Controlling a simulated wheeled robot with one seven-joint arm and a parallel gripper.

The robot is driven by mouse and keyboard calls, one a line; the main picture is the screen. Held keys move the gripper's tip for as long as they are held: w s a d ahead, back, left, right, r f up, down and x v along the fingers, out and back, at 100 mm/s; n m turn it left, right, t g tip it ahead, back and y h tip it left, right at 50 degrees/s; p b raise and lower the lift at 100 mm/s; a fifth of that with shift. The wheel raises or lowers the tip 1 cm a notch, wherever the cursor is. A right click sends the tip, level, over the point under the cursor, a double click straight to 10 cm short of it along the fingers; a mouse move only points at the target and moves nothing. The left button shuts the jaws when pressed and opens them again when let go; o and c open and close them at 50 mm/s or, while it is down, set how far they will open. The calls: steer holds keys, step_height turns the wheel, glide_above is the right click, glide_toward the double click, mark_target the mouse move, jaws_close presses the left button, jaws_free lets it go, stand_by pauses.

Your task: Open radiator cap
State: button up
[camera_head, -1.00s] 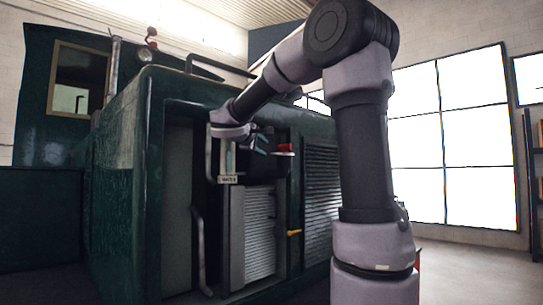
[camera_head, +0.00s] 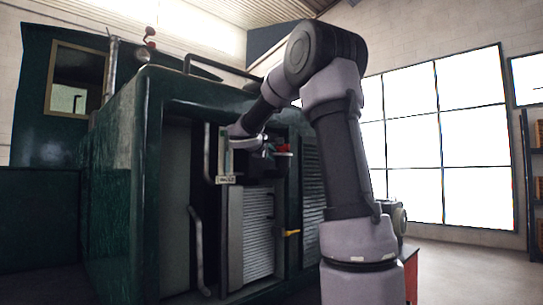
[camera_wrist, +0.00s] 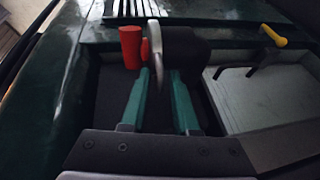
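My gripper (camera_wrist: 162,72) has its two green fingers parted, with a visible gap between them. Past the tips, a curved grey piece (camera_wrist: 155,42) lies in line with the gap, beside a dark rounded part (camera_wrist: 187,48). This looks like the radiator cap area, but I cannot tell the cap's exact outline or whether a finger touches it. A red cylinder (camera_wrist: 131,46) stands just left of the grey piece; it also shows in the head view (camera_head: 283,148). In the head view my wrist largely hides the fingers, close to the radiator (camera_head: 258,235) top.
The green tram body (camera_head: 140,170) surrounds the open bay. A yellow handle (camera_wrist: 272,36) is at the right in the wrist view and also shows in the head view (camera_head: 291,233). A vertical grey pipe (camera_head: 198,250) stands left of the radiator. Floor at the right is clear.

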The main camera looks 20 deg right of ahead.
jaws_close()
steer(key=shift+f, duration=0.1)
steer(key=shift+f, duration=0.25)
stand_by(0.8)
steer(key=shift+a+r+g+y, duration=0.1)
steer(key=shift+r+g+y, duration=0.3)
steer(key=shift+r, duration=0.1)
